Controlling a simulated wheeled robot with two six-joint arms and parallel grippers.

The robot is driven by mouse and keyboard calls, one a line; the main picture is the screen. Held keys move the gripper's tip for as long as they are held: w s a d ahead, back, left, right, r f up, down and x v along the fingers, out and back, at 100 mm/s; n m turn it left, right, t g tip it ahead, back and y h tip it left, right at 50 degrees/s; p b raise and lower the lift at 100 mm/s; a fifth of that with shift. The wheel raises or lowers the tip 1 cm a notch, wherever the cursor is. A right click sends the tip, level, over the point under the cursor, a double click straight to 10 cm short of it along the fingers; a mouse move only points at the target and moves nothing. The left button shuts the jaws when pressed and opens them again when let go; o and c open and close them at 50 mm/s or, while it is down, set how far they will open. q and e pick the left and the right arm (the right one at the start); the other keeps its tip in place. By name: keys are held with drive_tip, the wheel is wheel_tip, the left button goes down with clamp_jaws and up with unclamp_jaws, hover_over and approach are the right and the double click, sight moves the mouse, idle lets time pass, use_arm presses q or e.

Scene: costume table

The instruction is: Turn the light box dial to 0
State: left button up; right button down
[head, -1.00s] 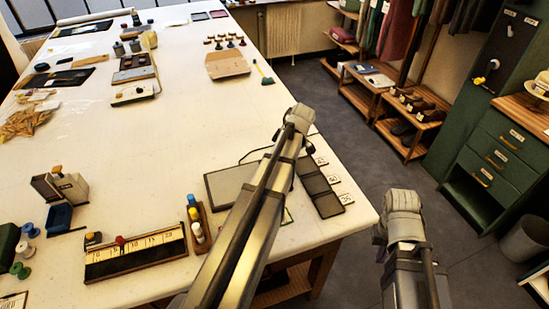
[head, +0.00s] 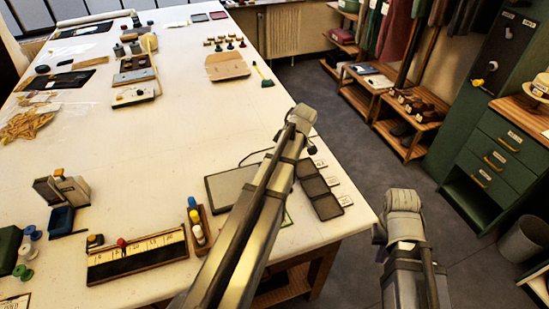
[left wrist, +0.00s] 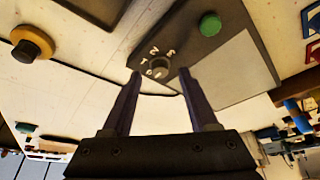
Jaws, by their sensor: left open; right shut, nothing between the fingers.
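The light box (head: 228,187) is a dark-framed grey panel on the table, partly hidden behind my left arm in the head view. In the left wrist view its pale panel (left wrist: 232,78) and dark control strip show. The small round dial (left wrist: 160,66) has white marks around it; its pointer is too small to read. A green button (left wrist: 210,24) sits on the same strip. My left gripper (left wrist: 157,80) is open, its fingers on either side of the dial in the picture; contact cannot be told. My right gripper (head: 381,237) is shut and empty beside the table, barely visible.
Dark trays with cards (head: 318,190) lie right of the light box near the table edge. A holder of coloured bottles (head: 197,222) and a ruler box (head: 137,255) stand to the left. A yellow-and-black knob (left wrist: 33,42) shows at upper left. The middle of the table is clear.

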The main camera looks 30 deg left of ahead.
use_arm(q)
drive_tip(key=p+v, duration=0.5)
drive_tip(key=v, duration=0.1)
drive_tip(key=shift+r, duration=0.15)
drive_tip(key=s+d+f+m+h+b, duration=0.1)
drive_tip(key=s+d+m, duration=0.4)
drive_tip(key=d+m, duration=0.2)
drive_tip(key=s+d+f+m+h+b, duration=0.1)
drive_tip(key=s+d+f+m, duration=0.1)
drive_tip(key=s+d+m, duration=0.4)
drive_tip(key=s+d+f+m+h+b, duration=0.1)
drive_tip(key=s+d+f+m, duration=0.1)
drive_tip(key=s+d+m, duration=0.3)
drive_tip(key=d+m, duration=0.4)
drive_tip(key=d, duration=0.5)
drive_tip(key=shift+s+m+b, duration=0.3)
drive_tip(key=shift+s+m, duration=0.05)
drive_tip(key=shift+m, duration=0.05)
drive_tip(key=shift+f, duration=0.1)
